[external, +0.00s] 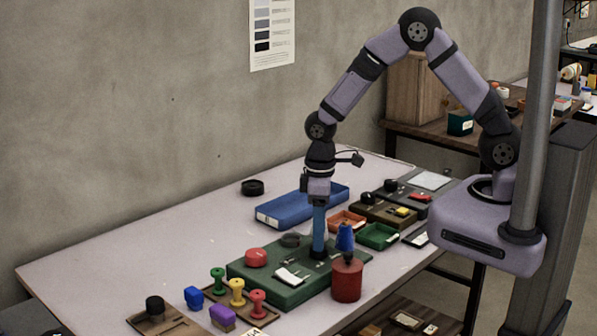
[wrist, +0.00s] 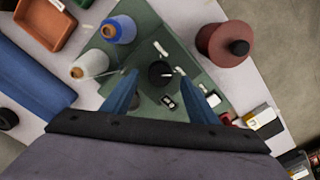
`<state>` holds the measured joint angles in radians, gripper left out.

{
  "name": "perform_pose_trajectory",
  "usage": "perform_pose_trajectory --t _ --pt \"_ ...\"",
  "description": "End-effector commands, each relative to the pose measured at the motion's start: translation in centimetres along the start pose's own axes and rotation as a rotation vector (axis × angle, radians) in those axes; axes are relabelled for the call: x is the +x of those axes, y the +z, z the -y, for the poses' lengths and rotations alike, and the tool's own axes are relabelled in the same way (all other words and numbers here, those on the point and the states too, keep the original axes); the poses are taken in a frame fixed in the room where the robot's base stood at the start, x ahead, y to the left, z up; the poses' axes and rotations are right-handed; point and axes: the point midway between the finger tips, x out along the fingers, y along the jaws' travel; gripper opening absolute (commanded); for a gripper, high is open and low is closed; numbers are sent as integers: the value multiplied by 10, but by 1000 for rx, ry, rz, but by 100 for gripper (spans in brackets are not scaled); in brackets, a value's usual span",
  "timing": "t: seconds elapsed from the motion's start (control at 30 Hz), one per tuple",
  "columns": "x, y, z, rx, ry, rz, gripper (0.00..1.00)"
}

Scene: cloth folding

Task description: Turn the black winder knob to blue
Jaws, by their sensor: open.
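The black winder knob (wrist: 161,74) sits on the green board (wrist: 150,103) and shows between my fingertips in the wrist view. Short white marks lie around it on the board; which one it points to is too small to tell. My gripper (wrist: 157,73) is open, with one blue finger on each side of the knob; contact is not visible. A blue spool (wrist: 119,29) and a pale grey spool (wrist: 90,65) stand beside the knob.
A red cylinder (external: 347,283) stands close by at the board's front edge. A red round knob (external: 256,257) is on the board's left. A blue tray (external: 300,208) lies behind, and small trays lie to the right. The table's left side is mostly clear.

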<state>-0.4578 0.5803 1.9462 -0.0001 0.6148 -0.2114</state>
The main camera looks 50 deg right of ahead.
Motion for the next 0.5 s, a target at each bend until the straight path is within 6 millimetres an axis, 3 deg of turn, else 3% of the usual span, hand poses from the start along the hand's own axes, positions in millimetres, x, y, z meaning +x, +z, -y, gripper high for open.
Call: perform_pose_trajectory --t 0.3,0.5 --pt "-38 -1 0 0 1 -3 53" --pt "-46 0 0 0 0 -1 53"
